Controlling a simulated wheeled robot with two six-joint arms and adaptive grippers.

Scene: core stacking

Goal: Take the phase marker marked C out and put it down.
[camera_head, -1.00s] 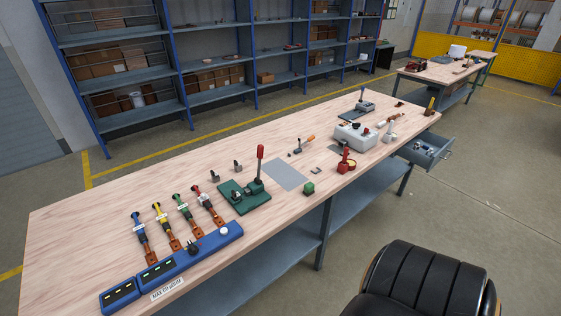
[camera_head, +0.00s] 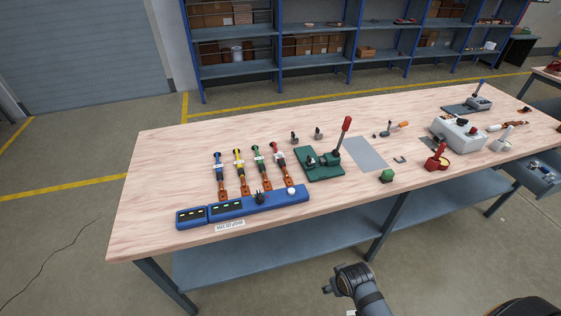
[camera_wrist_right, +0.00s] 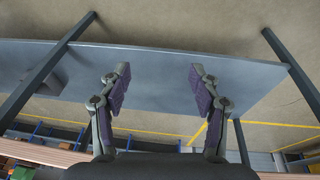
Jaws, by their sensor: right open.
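Several phase markers lie in a row on the bench in the head view: blue (camera_head: 218,174), yellow (camera_head: 240,172), green (camera_head: 261,169) and red (camera_head: 281,161). Each has a small white label and an orange-brown end. The letters are too small to read, so I cannot tell which is C. A blue panel (camera_head: 270,202) with a black part and a white knob lies in front of them. My right gripper (camera_wrist_right: 158,78) is open and empty in the right wrist view, away from the markers. My left gripper is out of view.
The wooden bench (camera_head: 160,160) has bare room at its left end. A green press with a red lever (camera_head: 322,165) stands right of the markers. The lower shelf (camera_wrist_right: 170,62) shows in the wrist view.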

